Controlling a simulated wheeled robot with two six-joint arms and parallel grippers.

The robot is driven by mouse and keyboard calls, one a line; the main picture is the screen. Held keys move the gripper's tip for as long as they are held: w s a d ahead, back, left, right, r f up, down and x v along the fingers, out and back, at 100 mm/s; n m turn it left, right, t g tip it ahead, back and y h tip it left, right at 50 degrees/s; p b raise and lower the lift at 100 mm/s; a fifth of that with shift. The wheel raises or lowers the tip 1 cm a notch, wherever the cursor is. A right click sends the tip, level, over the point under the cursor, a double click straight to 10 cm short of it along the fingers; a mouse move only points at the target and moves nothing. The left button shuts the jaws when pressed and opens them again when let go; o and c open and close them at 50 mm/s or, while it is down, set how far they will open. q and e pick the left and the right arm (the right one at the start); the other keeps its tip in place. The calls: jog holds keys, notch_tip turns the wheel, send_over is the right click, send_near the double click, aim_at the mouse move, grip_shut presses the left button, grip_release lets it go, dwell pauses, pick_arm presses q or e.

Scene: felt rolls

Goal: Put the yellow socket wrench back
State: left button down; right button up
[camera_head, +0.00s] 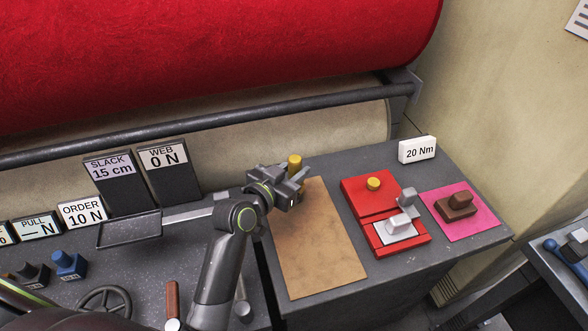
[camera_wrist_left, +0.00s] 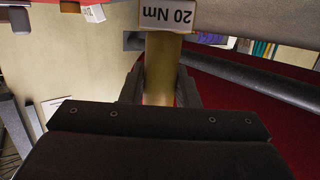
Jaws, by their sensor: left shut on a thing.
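My left gripper (camera_head: 293,183) is shut on a yellow upright cylinder, which I take as the yellow socket wrench (camera_head: 295,161). It is held above the far left corner of a brown mat (camera_head: 318,245). In the left wrist view, the yellow shaft (camera_wrist_left: 161,70) stands between the two dark fingers (camera_wrist_left: 161,92). The gripper hides part of it in the head view. A round yellow piece (camera_head: 373,183) also shows on the red case (camera_head: 357,197) to the right. My right gripper is not in view.
A brown block (camera_head: 457,205) rests on a pink mat (camera_head: 484,218). A "20 Nm" sign (camera_head: 417,149) stands behind. A dark rail and red roll (camera_head: 220,45) bound the back.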

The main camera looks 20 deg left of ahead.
pick_arm(q)
jog(key=shift+f, duration=0.1)
jog(key=c, duration=1)
grip_release()
jog(key=shift+b+v, duration=0.75)
jog(key=shift+v, duration=7.95)
